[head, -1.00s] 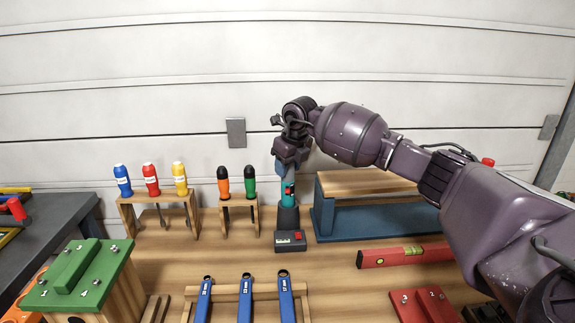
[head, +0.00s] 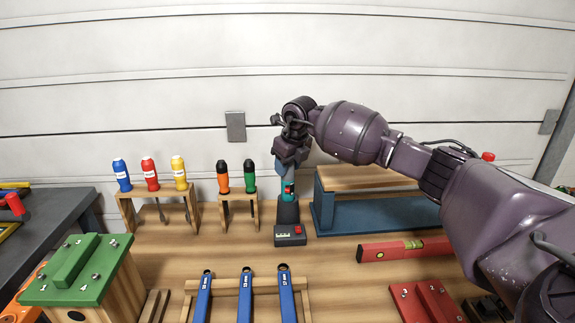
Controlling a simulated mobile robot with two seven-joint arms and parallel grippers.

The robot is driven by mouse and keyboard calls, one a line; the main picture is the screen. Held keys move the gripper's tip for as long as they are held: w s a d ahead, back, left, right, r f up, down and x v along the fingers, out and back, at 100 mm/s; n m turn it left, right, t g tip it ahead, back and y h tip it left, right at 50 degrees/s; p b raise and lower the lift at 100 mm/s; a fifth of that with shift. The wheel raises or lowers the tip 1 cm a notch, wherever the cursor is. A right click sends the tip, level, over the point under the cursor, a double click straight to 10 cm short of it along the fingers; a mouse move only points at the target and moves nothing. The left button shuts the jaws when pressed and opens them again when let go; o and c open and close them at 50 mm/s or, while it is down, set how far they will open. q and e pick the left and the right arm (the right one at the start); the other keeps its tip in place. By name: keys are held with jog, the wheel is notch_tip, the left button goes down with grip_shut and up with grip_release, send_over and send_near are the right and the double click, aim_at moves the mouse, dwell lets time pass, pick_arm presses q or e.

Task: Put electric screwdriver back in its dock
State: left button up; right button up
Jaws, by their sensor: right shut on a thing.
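The electric screwdriver (head: 287,191) is teal with a red patch and stands upright at the dock, its lower part in or just over the dark cup. The dock (head: 290,235) is a dark grey base with a red button and a small light panel, standing on the workbench. My right gripper (head: 288,170) points down from above and is shut on the screwdriver's upper part, partly hiding it. Whether the screwdriver is fully seated cannot be told. My left gripper is not in view.
Left of the dock, wooden racks hold screwdrivers (head: 150,174) with coloured handles. A blue wood-topped stand (head: 370,212) is close on the right. A red level (head: 405,249) and blue wrenches (head: 246,295) lie in front. Bare bench (head: 220,250) shows between.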

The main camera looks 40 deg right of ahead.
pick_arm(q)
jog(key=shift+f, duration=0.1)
pick_arm(e)
jog(key=shift+f, duration=0.25)
jog(key=o, duration=1.4)
jog(key=shift+f, duration=0.1)
jog(key=shift+c, duration=0.2)
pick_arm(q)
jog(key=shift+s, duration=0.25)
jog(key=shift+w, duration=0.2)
pick_arm(e)
jog(key=shift+r, duration=0.5)
jog(key=shift+r+p, duration=1.1)
jog(key=shift+r, duration=1.95)
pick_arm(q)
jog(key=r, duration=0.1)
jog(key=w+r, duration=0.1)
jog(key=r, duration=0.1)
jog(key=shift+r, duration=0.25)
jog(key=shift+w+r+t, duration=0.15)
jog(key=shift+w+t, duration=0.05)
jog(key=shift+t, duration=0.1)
